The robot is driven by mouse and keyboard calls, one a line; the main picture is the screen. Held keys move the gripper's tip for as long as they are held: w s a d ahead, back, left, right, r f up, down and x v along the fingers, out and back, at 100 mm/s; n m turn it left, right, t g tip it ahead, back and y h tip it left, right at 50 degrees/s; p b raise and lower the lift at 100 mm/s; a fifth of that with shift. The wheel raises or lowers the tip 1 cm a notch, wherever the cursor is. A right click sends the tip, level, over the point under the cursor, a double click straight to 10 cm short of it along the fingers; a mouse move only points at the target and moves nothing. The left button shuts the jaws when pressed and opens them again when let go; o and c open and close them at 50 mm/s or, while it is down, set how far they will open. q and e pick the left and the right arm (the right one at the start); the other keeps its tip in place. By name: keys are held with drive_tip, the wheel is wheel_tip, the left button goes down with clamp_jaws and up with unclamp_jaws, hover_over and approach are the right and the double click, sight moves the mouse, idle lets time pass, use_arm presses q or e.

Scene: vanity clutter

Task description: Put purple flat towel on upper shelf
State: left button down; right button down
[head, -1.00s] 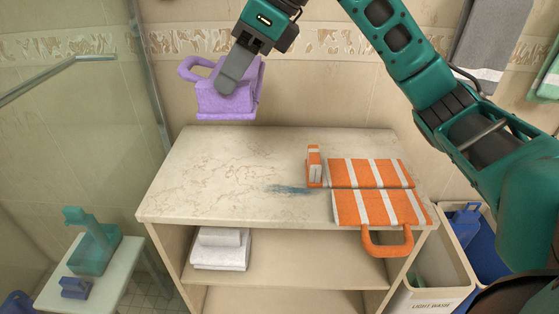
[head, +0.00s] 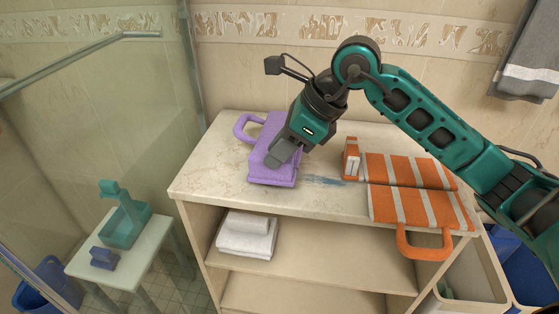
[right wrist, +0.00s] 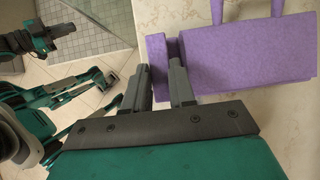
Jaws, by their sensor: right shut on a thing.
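The purple towel (head: 268,150) is folded, with a loop at its left, and is at the marble top (head: 205,178) of the shelf unit, left of centre. I cannot tell whether it fully rests on the marble. My right gripper (head: 273,161) is shut on its near edge from above. In the right wrist view the gripper fingers (right wrist: 168,85) grip the ridge of the purple towel (right wrist: 240,55). My left gripper is not in the head view. The shelf (head: 310,264) below the top holds folded white towels (head: 246,238) at its left.
An orange striped towel (head: 410,180) with a hanging loop lies on the top's right side, beside a small orange striped block (head: 351,158). A blue smear (head: 324,181) marks the marble. A stool (head: 150,255) with a teal dispenser (head: 124,222) stands left. A bin (head: 470,285) stands right.

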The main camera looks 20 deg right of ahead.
drive_tip(key=shift+f, duration=1.25)
drive_tip(key=shift+f+b, duration=0.15)
drive_tip(key=shift+b, duration=0.15)
drive_tip(key=c, duration=0.9)
unclamp_jaws()
drive_tip(key=shift+c, duration=0.2)
